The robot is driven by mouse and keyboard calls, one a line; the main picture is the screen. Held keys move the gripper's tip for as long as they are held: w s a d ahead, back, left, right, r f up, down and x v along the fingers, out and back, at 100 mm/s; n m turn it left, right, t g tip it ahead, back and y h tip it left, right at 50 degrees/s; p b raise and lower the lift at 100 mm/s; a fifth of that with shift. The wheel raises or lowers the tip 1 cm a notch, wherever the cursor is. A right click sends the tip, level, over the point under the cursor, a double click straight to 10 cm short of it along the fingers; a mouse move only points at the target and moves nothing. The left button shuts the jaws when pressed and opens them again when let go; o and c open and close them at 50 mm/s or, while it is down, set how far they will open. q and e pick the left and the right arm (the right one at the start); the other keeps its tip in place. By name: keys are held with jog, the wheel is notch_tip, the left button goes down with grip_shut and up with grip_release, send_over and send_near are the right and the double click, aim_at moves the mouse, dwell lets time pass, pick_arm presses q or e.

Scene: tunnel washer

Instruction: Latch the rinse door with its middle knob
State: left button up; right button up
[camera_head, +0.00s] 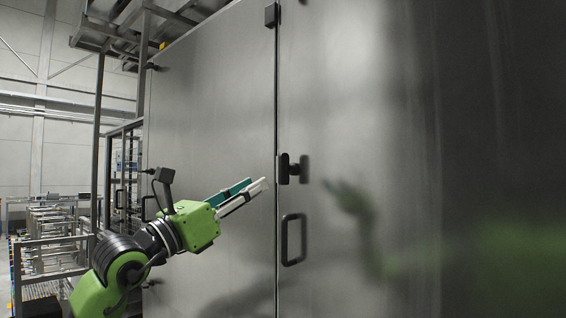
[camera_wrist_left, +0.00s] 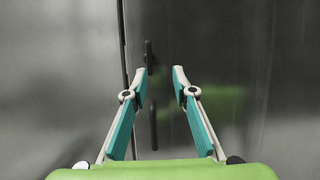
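The rinse door is a tall, brushed metal panel (camera_head: 345,90) to the right of a vertical seam, flush with the neighbouring panel as far as I can see. The black middle knob (camera_head: 284,168) sits at the seam, with its body upright; a dark shape just right of it may be its reflection. My left gripper (camera_head: 256,183) is left of the knob and apart from it, pointing at it. In the left wrist view the gripper (camera_wrist_left: 159,73) is open and empty, with the dark knob (camera_wrist_left: 149,56) beyond the fingertips. My right gripper is not in view.
A black pull handle (camera_head: 293,240) is below the knob on the door. A black fitting (camera_head: 271,15) sits at the seam higher up. Metal racks (camera_head: 50,245) and frames stand at the far left. The arm's green reflection shows in the door.

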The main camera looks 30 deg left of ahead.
aim_at(280, 162)
pick_arm(q)
jog(key=shift+y, duration=0.6)
jog(key=p+x, duration=0.2)
jog(key=x, duration=0.2)
jog(key=a+r+p+x, duration=0.1)
jog(key=p+x, duration=0.1)
jog(key=x, duration=0.2)
jog(key=p+x, duration=0.3)
jog(key=x, duration=0.1)
jog(key=shift+w+a+r, duration=0.2)
jog(key=shift+a+r, duration=0.05)
jog(key=shift+a, duration=0.05)
jog(key=shift+w+d, duration=0.15)
jog(key=shift+w, duration=0.45)
grip_shut()
